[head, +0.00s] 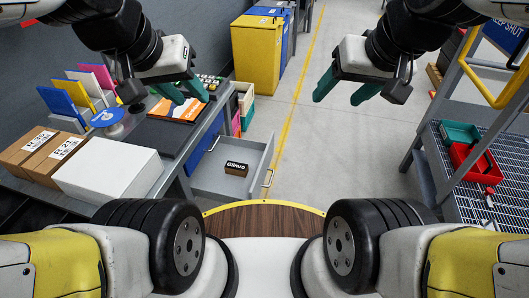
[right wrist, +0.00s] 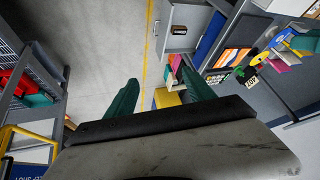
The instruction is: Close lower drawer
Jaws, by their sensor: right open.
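A grey drawer (head: 255,157) stands pulled out from the desk's side, beneath a blue cabinet face (head: 206,140). Its handle (head: 268,178) is on the right-hand front panel. A small dark labelled box (head: 236,168) lies inside. The drawer also shows at the top of the right wrist view (right wrist: 192,16), with its handle (right wrist: 156,28) facing left. My left gripper (head: 192,98) is open and empty above the desk's edge. My right gripper (head: 338,101) is open and empty over the floor, right of the drawer and apart from it. Its fingers show in the right wrist view (right wrist: 158,98).
The desk (head: 172,160) holds cartons, a white box (head: 108,168), coloured files and an orange tablet-like item (head: 178,110). Yellow and blue bins (head: 257,55) stand behind. A grated rack (head: 480,208) with red and teal trays is at right. The middle floor is clear.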

